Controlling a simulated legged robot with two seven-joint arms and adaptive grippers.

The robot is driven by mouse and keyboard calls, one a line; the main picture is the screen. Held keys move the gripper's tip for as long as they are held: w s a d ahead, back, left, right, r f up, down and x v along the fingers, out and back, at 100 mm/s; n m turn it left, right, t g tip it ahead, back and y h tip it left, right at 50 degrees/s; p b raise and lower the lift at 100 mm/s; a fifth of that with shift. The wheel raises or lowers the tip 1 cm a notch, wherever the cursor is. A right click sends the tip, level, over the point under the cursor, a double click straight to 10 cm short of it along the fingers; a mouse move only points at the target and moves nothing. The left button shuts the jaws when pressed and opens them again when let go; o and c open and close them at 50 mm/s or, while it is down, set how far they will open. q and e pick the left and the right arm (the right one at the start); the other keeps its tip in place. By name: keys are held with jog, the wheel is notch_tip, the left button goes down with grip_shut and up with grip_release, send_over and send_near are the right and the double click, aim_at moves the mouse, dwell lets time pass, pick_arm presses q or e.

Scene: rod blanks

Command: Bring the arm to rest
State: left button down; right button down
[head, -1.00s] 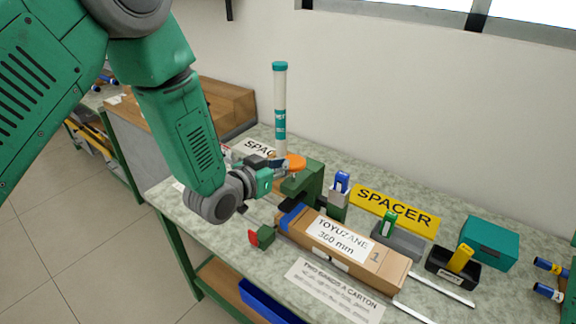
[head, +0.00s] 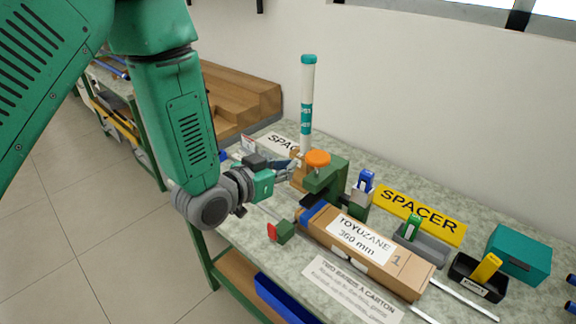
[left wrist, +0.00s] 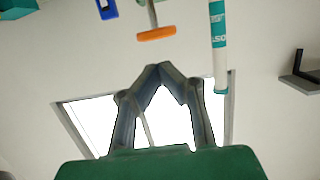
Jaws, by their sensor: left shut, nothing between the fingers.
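My left arm (head: 178,120) comes in from the left of the head view, with its forearm hanging down over the near end of the bench. My left gripper (head: 294,164) points right, just left of the orange knob (head: 318,158) on the green clamp-like fixture (head: 326,180). In the left wrist view the fingertips (left wrist: 160,69) meet and hold nothing. The orange knob (left wrist: 156,34) and the white-and-teal tube (left wrist: 219,45) show beyond them. My right gripper is in neither view.
The tall tube (head: 307,105) stands behind the gripper. A carton (head: 395,273) labelled TOYUZANE lies on the bench (head: 253,225), with a red-and-green block (head: 282,232) beside it. Yellow SPACER sign (head: 420,212), teal box (head: 520,255) and small holders stand farther right. Open floor lies left.

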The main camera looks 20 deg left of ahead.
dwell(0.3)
pick_arm(q)
jog(key=s+a+f+n+g+y+b, duration=0.15)
jog(key=s+f, duration=0.25)
jog(key=f, duration=0.4)
jog(key=s+a+f+g+y+b, duration=0.1)
jog(key=s+f+g+b, duration=0.15)
jog(key=s+f, duration=0.35)
jog(key=s+a+f+g+y+b, duration=0.1)
jog(key=s+f+g+b, duration=0.15)
jog(key=f, duration=0.65)
jog(key=s+a+f+n+g+y+b, duration=0.1)
jog(key=s+a+f+g, duration=0.1)
jog(key=s+f, duration=0.4)
jog(key=s+a+f+n+g+b, duration=0.1)
jog(key=s+f+g, duration=0.4)
jog(key=s, duration=0.9)
jog(key=shift+s+a+f+y+b, duration=0.3)
jog(key=shift+a+f+y+b, duration=0.05)
jog(key=shift+a+f+b, duration=0.35)
jog(key=shift+w+d+f, duration=0.1)
jog(key=shift+w, duration=0.05)
